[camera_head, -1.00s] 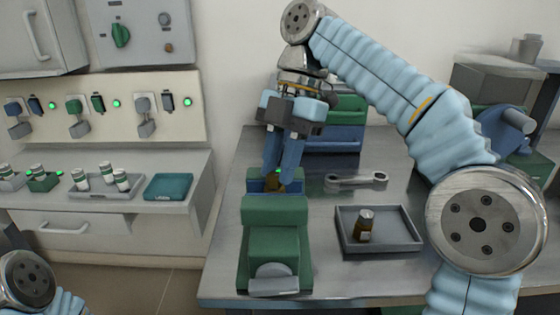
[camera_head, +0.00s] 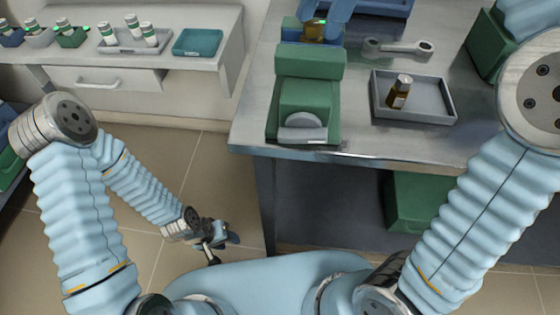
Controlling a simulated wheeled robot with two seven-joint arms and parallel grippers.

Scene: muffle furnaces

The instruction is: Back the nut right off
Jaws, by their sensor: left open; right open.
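The blue fingers of my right gripper (camera_head: 330,17) come down at the top edge over the brass part; the rest of that gripper is out of view. It is open, and whether its fingers touch the part is unclear. My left gripper (camera_head: 222,238) hangs open and empty, low over the floor left of the bench.
A grey wrench (camera_head: 398,48) lies right of the vise. A grey tray (camera_head: 437,112) holds an upright brown-and-silver piece (camera_head: 400,92). The bench front edge (camera_head: 350,157) is clear. A side counter at left bears a teal tray (camera_head: 197,42) and several small vials.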

